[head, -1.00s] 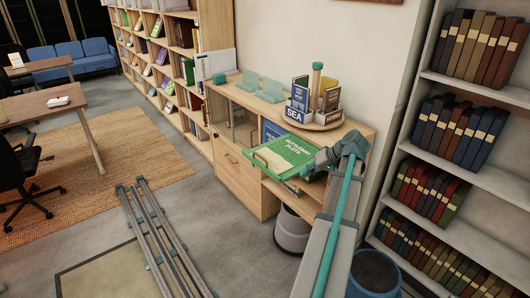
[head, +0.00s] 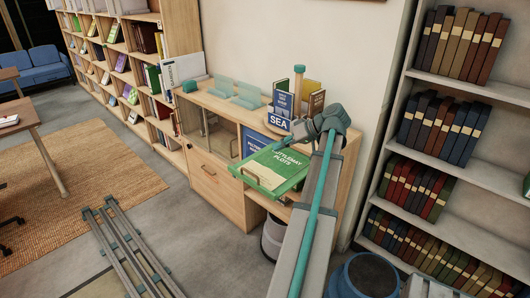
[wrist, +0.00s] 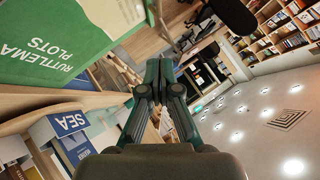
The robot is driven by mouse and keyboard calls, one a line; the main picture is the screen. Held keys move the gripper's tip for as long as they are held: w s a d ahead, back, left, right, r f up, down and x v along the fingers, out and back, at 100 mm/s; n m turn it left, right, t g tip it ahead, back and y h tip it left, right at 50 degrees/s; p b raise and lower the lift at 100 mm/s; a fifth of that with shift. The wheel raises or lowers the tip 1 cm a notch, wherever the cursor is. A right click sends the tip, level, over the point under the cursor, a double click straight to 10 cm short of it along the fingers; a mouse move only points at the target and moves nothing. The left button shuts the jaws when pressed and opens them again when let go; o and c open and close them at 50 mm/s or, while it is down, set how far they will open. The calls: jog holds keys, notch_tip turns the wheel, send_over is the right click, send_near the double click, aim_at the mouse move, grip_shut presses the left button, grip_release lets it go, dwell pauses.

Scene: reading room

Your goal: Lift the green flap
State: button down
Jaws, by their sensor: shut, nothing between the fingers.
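The green flap (head: 270,172), with white lettering ending in "PLOTS", slopes out from the front of the low wooden cabinet (head: 213,190). A handle bar shows at its lower left edge. In the wrist view the flap (wrist: 50,35) fills the upper left, with its lettering near its lower edge. My gripper (wrist: 160,65) is shut and empty, to the right of the flap and apart from it in that picture.
A "SEA" sign (head: 278,122) and a turntable of upright books stand on the cabinet top, close to my arm. A dark bin (head: 362,278) stands on the floor at right. A tall bookcase (head: 458,150) stands further right. Open floor lies left of the cabinet.

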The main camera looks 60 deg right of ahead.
jog(key=p+x, duration=0.1)
jog(key=x, duration=0.2)
jog(key=s+a+p+x, duration=0.1)
jog(key=x, duration=0.3)
jog(key=f+p+x, duration=0.1)
jog(key=x, duration=0.3)
jog(key=shift+s+a+f+p, duration=0.1)
jog(key=shift+s+a+p, duration=0.1)
jog(key=shift+p, duration=0.1)
jog(key=shift+w+a+f, duration=0.15)
jog(key=shift+a+f, duration=0.05)
jog(key=shift+f, duration=0.3)
jog(key=shift+f, duration=0.1)
